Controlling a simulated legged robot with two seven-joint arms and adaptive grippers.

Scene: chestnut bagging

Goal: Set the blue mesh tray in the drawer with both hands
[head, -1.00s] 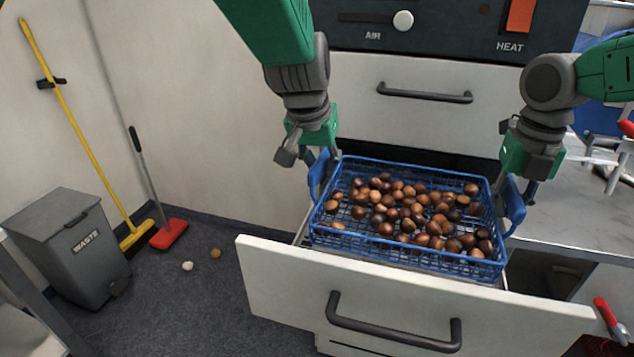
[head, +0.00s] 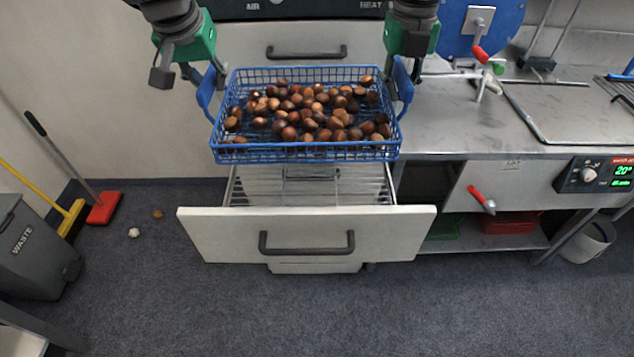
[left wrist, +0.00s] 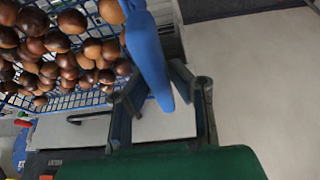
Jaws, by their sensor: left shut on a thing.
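The blue mesh tray (head: 305,155), full of brown chestnuts, is held level above the open drawer (head: 306,236) in the head view. The bare wire rack inside the drawer shows below the tray's near wall. My left gripper (head: 212,78) is shut on the tray's left blue handle (head: 206,92). In the left wrist view the handle (left wrist: 148,50) passes between its fingers (left wrist: 160,100). My right gripper (head: 412,72) is at the tray's right handle (head: 402,82) and appears closed on it; its fingertips are partly hidden.
A steel counter (head: 460,130) stands to the right, with a red-handled lever (head: 482,200) below its edge. A grey waste bin (head: 35,250), a red brush (head: 103,207) and a yellow broom (head: 70,218) stand at the left. Floor before the drawer is clear.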

